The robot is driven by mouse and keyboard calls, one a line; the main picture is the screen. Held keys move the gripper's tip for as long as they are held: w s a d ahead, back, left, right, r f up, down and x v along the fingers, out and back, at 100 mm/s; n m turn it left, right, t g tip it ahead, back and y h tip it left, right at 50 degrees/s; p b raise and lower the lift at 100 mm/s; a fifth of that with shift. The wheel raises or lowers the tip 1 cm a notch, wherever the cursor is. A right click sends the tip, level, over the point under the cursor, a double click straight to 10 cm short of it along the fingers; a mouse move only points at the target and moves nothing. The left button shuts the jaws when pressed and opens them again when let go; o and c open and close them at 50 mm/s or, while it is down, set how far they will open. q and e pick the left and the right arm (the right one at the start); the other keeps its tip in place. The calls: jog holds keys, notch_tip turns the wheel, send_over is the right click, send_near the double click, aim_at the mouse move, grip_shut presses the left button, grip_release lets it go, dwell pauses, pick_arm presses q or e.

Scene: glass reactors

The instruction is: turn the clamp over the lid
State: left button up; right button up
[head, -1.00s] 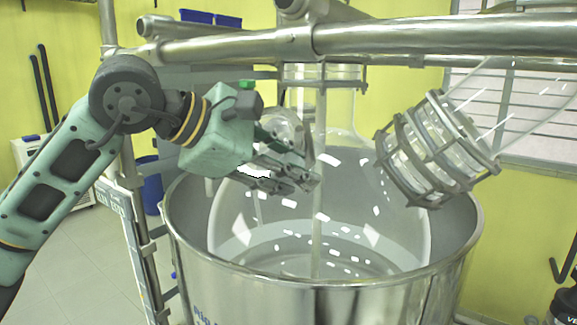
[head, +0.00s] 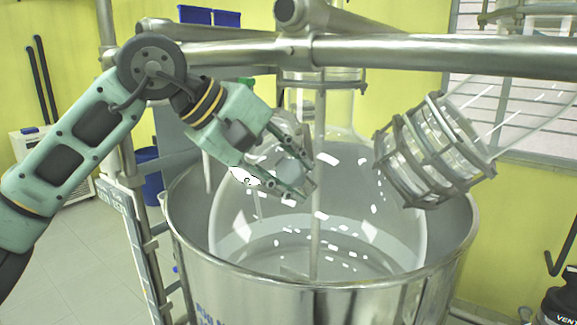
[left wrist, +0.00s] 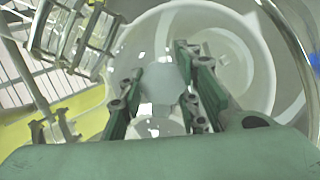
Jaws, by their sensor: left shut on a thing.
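My left gripper (head: 308,177) reaches in from the left over the glass vessel (head: 340,225). Its two fingers are apart, with a pale grey piece, which looks like the clamp (head: 277,168), held between them. In the left wrist view the gripper (left wrist: 160,108) has the same grey piece (left wrist: 162,84) between its fingers. A round glass port, apparently with the lid (head: 285,124), shows partly behind the gripper; the gripper hides much of it, so I cannot tell exactly how the clamp sits on it. My right gripper is not in view.
A steel tub (head: 330,298) surrounds the vessel. A caged glass part (head: 432,152) slants in from the right. A thick steel rail (head: 430,50) crosses above, and a thin shaft (head: 318,205) stands upright just right of the fingertips.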

pick_arm(q)
jog(key=shift+r, duration=0.45)
jog(key=o, duration=0.9)
jog(key=shift+o, duration=0.9)
jog(key=shift+w+d+f, duration=0.1)
jog(key=shift+d, duration=0.05)
jog(key=shift+f, duration=0.1)
jog(key=shift+s+a+r, duration=0.2)
jog(key=shift+a, duration=0.15)
jog(key=v, duration=1.1)
jog(key=shift+s+r, duration=0.1)
jog(key=shift+s, duration=0.05)
